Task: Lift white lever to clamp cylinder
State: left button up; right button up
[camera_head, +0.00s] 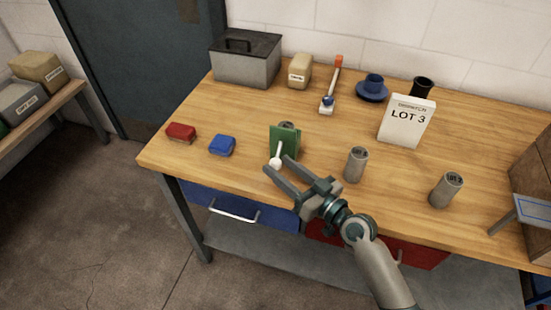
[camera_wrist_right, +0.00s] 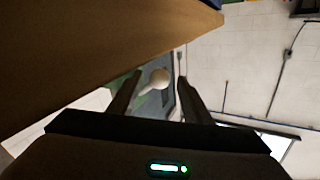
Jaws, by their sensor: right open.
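A green clamp block (camera_head: 287,139) stands near the table's front edge. Its white lever (camera_head: 279,153) points down toward the front and ends in a white ball. A grey cylinder top (camera_head: 286,125) shows just behind the green block, which hides most of it. My right gripper (camera_head: 275,164) is open at the lever's ball end. In the right wrist view the white ball (camera_wrist_right: 159,77) appears between the two open fingers; I cannot tell whether they touch it. My left gripper is not in view.
Two more grey cylinders (camera_head: 355,164) (camera_head: 446,189) stand to the right. A blue block (camera_head: 222,145) and a red block (camera_head: 181,132) lie left of the clamp. A white LOT 3 sign (camera_head: 406,122) stands behind. The wooden table (camera_head: 240,110) is bare between them.

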jog(key=shift+x, duration=1.4)
grip_shut()
